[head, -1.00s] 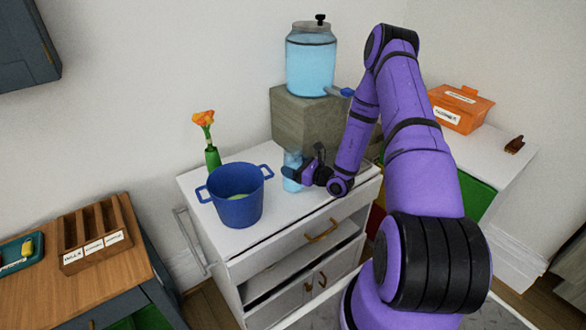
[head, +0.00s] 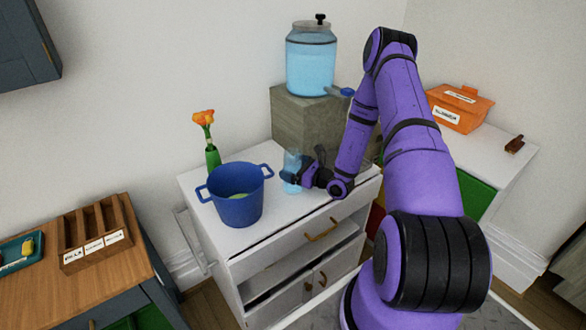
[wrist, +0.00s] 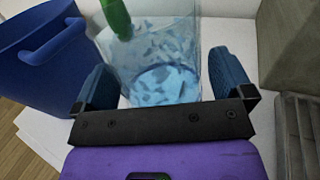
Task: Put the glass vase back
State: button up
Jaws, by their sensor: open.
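The glass vase (head: 291,161) is a clear, light-blue vessel standing upright on the white cabinet top, right of the blue pot. In the wrist view the glass vase (wrist: 165,62) stands between the two fingers of my gripper (wrist: 165,84). My gripper (head: 291,177) is open around the vase's lower part, with a finger at each side. Gaps show between the fingers and the glass in the wrist view. In the head view the gripper hides part of the vase.
A blue pot (head: 236,203) stands close to the left. A green bottle-shaped vase (head: 212,157) with an orange flower is behind it. A grey block (head: 305,125) carrying a water dispenser (head: 311,62) stands just behind. The cabinet's front top strip (head: 285,222) is clear.

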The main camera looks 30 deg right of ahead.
jog(key=v, duration=1.1)
jog(key=shift+s+d, duration=0.15)
jog(key=shift+s, duration=0.1)
jog(key=s+a+r+n+g+y, duration=0.1)
jog(key=a+r+n+g+y, duration=0.1)
jog(key=a+r+n+g, duration=0.5)
jog(key=s+a+r+n+g+y, duration=0.15)
jog(key=a+r+n, duration=0.25)
jog(key=r, duration=0.5)
jog(key=a+r+n+g+y, duration=0.3)
jog(key=a+r+n+g, duration=0.25)
jog(key=r, duration=0.35)
jog(key=s+a+r+n+t+h, duration=0.3)
jog(key=s+r+n+h, duration=1.1)
jog(key=s+r, duration=0.4)
jog(key=s, duration=0.3)
jog(key=shift+a+r, duration=0.35)
